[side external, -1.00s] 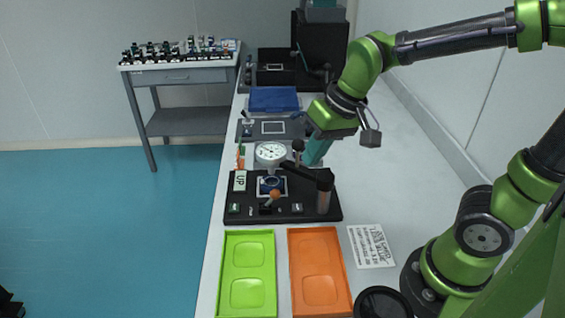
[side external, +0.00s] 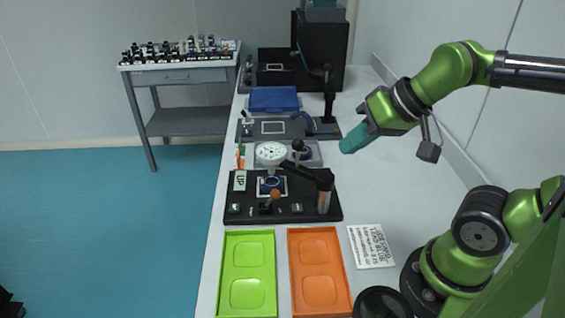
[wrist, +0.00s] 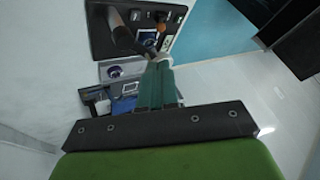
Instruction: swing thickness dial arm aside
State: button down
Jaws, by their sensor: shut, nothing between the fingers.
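The thickness dial (side external: 271,153) has a round white face and stands at the back of a black base plate (side external: 240,208). Its black arm (side external: 303,172) reaches from an upright post (side external: 324,197) at the plate's right leftwards to the dial, over a small blue round piece (side external: 271,185). The arm also shows in the wrist view (wrist: 124,38). My gripper (side external: 345,146), with teal fingers, is shut and empty. It is in the air to the right of and behind the post, apart from the dial arm. In the wrist view the fingers partly hide the dial.
A green tray (side external: 248,235) and an orange tray (side external: 318,234) lie in front of the plate, with a printed card (side external: 371,246) to the right. A grey plate, a blue box (side external: 274,99) and dark equipment (side external: 320,52) stand behind. The white table is clear on the right.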

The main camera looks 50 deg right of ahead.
dwell(0.4)
jog(key=c, duration=1.7)
grip_release()
jog(key=o, duration=0.9)
jog(key=a+f+n+g, duration=0.2)
jog(key=f, duration=0.1)
jog(key=a+f+n+g, duration=0.2)
jog(key=a+f, duration=0.1)
jog(key=shift+a+f, duration=0.1)
jog(key=shift+a, duration=0.1)
notch_tip(320, 180, down, 7)
jog(key=n+g+h, duration=0.4)
jog(key=n+h, duration=0.3)
jog(key=n, duration=0.3)
jog(key=w+a+n+t+h, duration=0.4)
jog(key=w+n+t+h, duration=0.35)
jog(key=n+h, duration=0.4)
jog(key=w+d+r+n, duration=0.1)
jog(key=w+d, duration=0.1)
jog(key=d, duration=0.2)
jog(key=w+d+r+n+t, duration=0.1)
jog(key=w+d, duration=0.2)
jog(key=d, duration=0.2)
jog(key=w+d+r+n, duration=0.2)
jog(key=w+d, duration=0.1)
jog(key=d, duration=0.2)
jog(key=shift+w+d+t+y, duration=0.1)
jog(key=shift+w+t+y, duration=0.1)
jog(key=shift+t+y, duration=0.05)
